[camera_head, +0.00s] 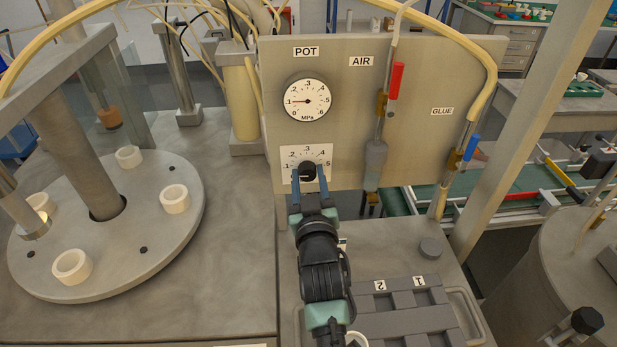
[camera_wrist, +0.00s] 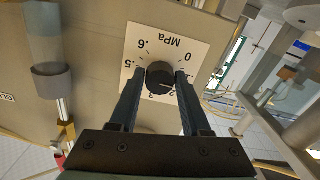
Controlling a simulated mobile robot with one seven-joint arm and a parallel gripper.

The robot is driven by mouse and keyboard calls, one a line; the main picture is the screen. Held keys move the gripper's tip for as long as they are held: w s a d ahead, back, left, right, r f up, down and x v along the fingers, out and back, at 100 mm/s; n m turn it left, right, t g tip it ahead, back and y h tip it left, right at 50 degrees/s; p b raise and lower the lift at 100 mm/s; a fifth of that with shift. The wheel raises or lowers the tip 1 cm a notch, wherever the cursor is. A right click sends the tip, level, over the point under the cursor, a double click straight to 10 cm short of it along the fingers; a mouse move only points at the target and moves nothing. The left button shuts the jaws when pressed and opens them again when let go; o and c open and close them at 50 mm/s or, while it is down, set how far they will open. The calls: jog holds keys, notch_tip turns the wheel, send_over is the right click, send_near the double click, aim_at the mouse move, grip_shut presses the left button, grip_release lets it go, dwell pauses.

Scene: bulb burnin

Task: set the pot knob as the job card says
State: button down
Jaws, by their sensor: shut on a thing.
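The black pot knob (camera_head: 307,172) sits on a white MPa dial plate (camera_head: 291,155) on the upright panel, under the POT gauge (camera_head: 307,101). The gauge's red needle points left, at about .1. My gripper (camera_head: 309,180) is shut on the knob, one finger on each side. In the wrist view the knob (camera_wrist: 160,78) is between my fingertips (camera_wrist: 161,75), and the dial plate (camera_wrist: 185,48) appears upside down. A pale line on the knob seems to point lower right, near .1 to .2, but is too small to read surely. I see no readable job card.
Right of the knob, the AIR line (camera_head: 375,160) with a red handle (camera_head: 397,80) and the GLUE line with a blue handle (camera_head: 471,147) hang on the panel. A round turntable (camera_head: 120,255) with white rings is left. A grey numbered tray (camera_head: 410,323) lies below right.

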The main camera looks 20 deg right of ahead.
jog(key=shift+f, duration=0.1)
jog(key=m+b, duration=0.1)
jog(key=m, duration=0.3)
jog(key=shift+a, duration=0.1)
jog(key=shift+m, duration=2.2)
jog(key=shift+c, duration=1.9)
grip_release()
jog(key=b+v, duration=0.1)
jog(key=v, duration=1.2)
